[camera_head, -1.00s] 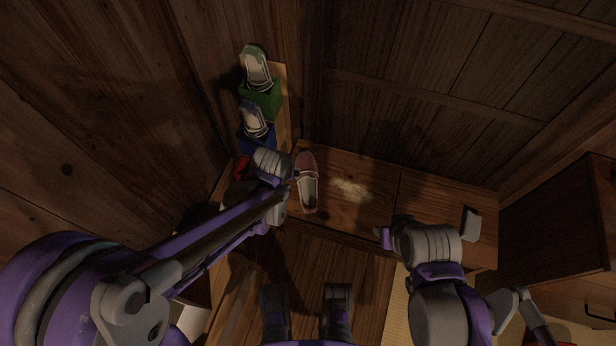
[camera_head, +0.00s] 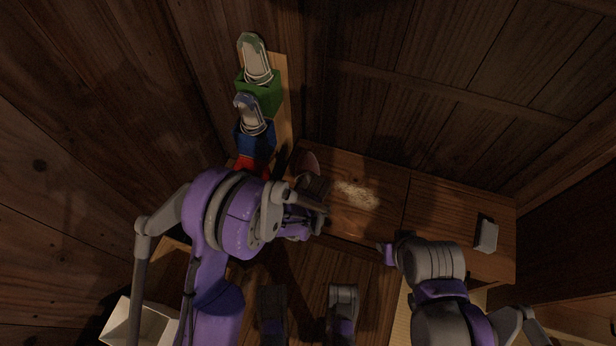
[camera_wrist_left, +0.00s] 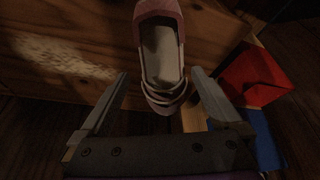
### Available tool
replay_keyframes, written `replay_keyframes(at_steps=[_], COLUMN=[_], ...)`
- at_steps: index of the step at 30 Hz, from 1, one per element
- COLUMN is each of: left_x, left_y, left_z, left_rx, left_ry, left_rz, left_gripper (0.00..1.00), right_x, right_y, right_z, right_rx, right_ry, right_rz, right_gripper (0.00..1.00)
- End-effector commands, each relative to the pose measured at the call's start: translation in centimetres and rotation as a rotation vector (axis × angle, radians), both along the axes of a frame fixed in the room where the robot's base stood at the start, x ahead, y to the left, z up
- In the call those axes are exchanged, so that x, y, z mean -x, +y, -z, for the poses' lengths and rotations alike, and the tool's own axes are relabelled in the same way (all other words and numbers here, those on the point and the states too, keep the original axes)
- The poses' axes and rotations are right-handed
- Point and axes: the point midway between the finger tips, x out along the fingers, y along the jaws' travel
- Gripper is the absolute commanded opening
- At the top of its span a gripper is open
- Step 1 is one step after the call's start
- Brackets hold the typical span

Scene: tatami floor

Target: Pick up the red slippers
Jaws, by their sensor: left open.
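One dull red slipper with a pale insole lies on the wooden step; in the head view only its red toe (camera_head: 306,163) shows, as my left arm covers the rest. In the left wrist view the slipper (camera_wrist_left: 161,52) points away, its heel end between my open fingers. My left gripper (camera_wrist_left: 159,74) is open and empty, with one finger on each side of the heel; I cannot tell whether they touch it. In the head view the left gripper (camera_head: 316,208) is mostly hidden by its arm. My right gripper (camera_head: 388,255) is low at the right, its fingers unclear.
A red block (camera_head: 246,164), a blue block (camera_head: 256,142) and a green block (camera_head: 262,94) stand in a row on the left; pale slippers lie on the blue and green ones. Pale grains (camera_head: 355,194) lie on the step. A small grey object (camera_head: 486,236) sits at the right.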

Motion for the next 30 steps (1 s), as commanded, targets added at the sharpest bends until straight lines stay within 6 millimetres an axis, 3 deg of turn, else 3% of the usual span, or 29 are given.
replay_keyframes(at_steps=[10,18,30], left_x=[-1.0,-1.2,-1.1], left_y=[0.4,0.4,0.4], left_z=[4.6,4.8,4.8], left_rx=[-0.001,0.0,0.0], left_ry=[0.0,0.0,0.0], left_rz=[-0.001,0.0,0.0], left_gripper=[1.0,1.0,0.28], right_x=[-0.2,-0.2,-0.2], right_y=[0.0,0.0,0.0], right_z=[1.8,1.8,1.8], right_rx=[0.0,0.0,0.0], right_ry=[0.005,0.005,0.005], right_rz=[0.0,0.0,0.0], right_gripper=[0.38,0.38,0.38])
